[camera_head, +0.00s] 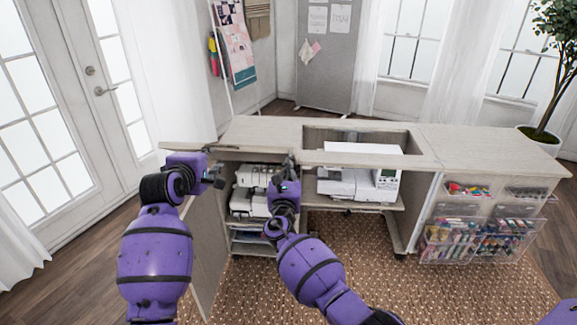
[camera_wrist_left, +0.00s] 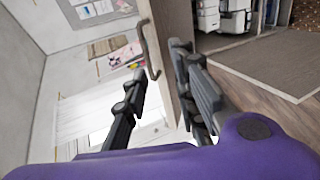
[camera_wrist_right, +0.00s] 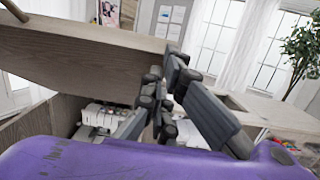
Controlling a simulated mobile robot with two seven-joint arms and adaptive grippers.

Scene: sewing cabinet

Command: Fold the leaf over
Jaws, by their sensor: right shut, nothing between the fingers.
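The cabinet's pale wood top (camera_head: 262,132) has a rectangular opening, with a white sewing machine (camera_head: 358,184) below it. I cannot tell which panel is the leaf; a flat section (camera_head: 490,150) forms the right end of the top. My right gripper (camera_head: 287,162) is shut and empty at the top's front edge. In the right wrist view a broad wood panel (camera_wrist_right: 85,50) lies just beyond its fingers (camera_wrist_right: 165,85); contact is unclear. My left gripper (camera_head: 217,166) is open beside the left door (camera_head: 205,235). In the left wrist view the door's edge (camera_wrist_left: 172,40) shows between the separated fingers (camera_wrist_left: 160,70).
The door's curved handle (camera_wrist_left: 150,52) is near the left fingers. Shelves with white machines (camera_head: 248,195) stand below the top. Clear racks of supplies (camera_head: 465,240) hang at the right. A potted plant (camera_head: 545,135) stands behind. A patterned rug (camera_head: 350,270) covers the floor in front.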

